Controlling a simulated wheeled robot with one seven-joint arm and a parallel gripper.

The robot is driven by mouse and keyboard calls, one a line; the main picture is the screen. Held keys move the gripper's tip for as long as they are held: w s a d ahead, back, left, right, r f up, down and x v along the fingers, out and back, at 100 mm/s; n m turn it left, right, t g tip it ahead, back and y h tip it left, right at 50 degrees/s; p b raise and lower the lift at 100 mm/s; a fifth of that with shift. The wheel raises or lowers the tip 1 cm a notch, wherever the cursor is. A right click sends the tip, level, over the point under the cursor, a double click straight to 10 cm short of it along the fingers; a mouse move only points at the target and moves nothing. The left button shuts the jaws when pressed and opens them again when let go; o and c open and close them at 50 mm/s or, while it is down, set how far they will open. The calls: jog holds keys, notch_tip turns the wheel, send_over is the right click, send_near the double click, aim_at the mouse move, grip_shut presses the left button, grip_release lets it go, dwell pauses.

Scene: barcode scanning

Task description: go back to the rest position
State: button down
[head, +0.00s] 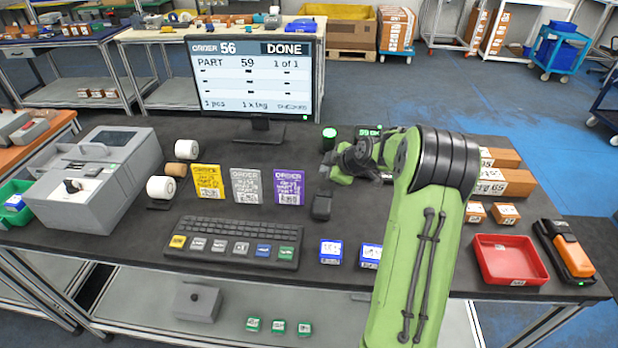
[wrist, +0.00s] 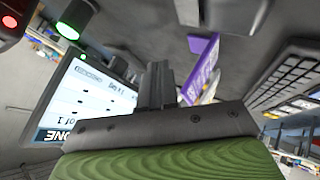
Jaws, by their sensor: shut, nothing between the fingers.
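My gripper (wrist: 160,88) shows in the wrist view with its dark fingers together and nothing between them. It is in the air, with the monitor and the purple order card (wrist: 203,68) behind it. In the head view my green arm reaches up from the bottom and bends left over the table; the fingers are hard to make out there. The monitor (head: 250,78) reads order 56, done, part 59, 1 of 1. A round green light (head: 329,132) and a small green readout (head: 369,131) glow behind my wrist.
The dark table (head: 140,245) holds a grey printer-like machine (head: 95,180), a keyboard (head: 232,240), order cards (head: 246,186), small blue-white boxes (head: 331,251), a red tray (head: 509,262), an orange-black device (head: 566,252) and brown boxes (head: 500,182). My arm hides part of the right side.

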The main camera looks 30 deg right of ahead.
jog(key=s+a+r+m+g, duration=0.1)
jog(key=s+a+r+m, duration=0.1)
jog(key=s+a+r, duration=0.55)
jog(key=s+a+r+m+g, duration=0.15)
jog(key=s+a+r, duration=0.25)
jog(key=a, duration=0.7)
jog(key=s+a+m, duration=0.3)
jog(key=s, duration=0.7)
jog(key=s+a+m+g, duration=0.1)
jog(key=s+a+m, duration=0.2)
jog(key=s, duration=0.7)
jog(key=shift+s+r+h+p, duration=0.2)
jog(key=shift+s+h+p, duration=0.1)
jog(key=shift+h, duration=0.1)
